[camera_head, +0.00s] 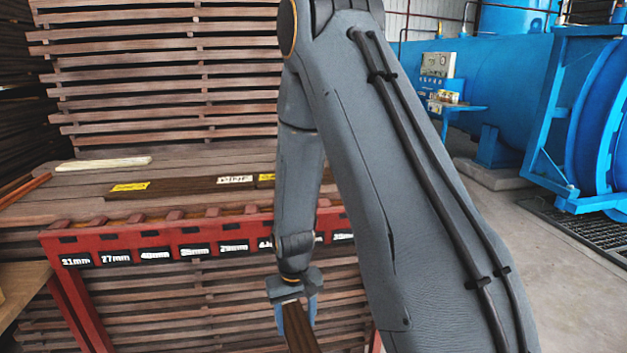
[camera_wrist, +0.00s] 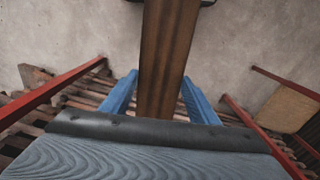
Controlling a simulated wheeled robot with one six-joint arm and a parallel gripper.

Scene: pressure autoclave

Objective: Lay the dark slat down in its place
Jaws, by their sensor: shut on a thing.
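My gripper (camera_head: 295,314) is low in front of the red rack in the head view, pointing down, with blue fingers. It is shut on a dark brown slat (camera_head: 300,335), whose lower end runs out of the picture. In the wrist view the slat (camera_wrist: 166,55) stands out between the two blue fingers (camera_wrist: 158,98) and runs beyond the top edge. Another dark slat (camera_head: 190,186) lies flat on the timber stack behind the rack, with yellow and white labels on or beside it. I cannot tell which spot is the held slat's place.
The red rack (camera_head: 150,240) has a row of notches with thickness labels, partly hidden by my arm. Stacked boards (camera_head: 170,80) rise behind. A pale stick (camera_head: 103,163) lies on the stack. Blue autoclave equipment (camera_head: 500,85) stands right; grey floor (camera_head: 570,290) is open there.

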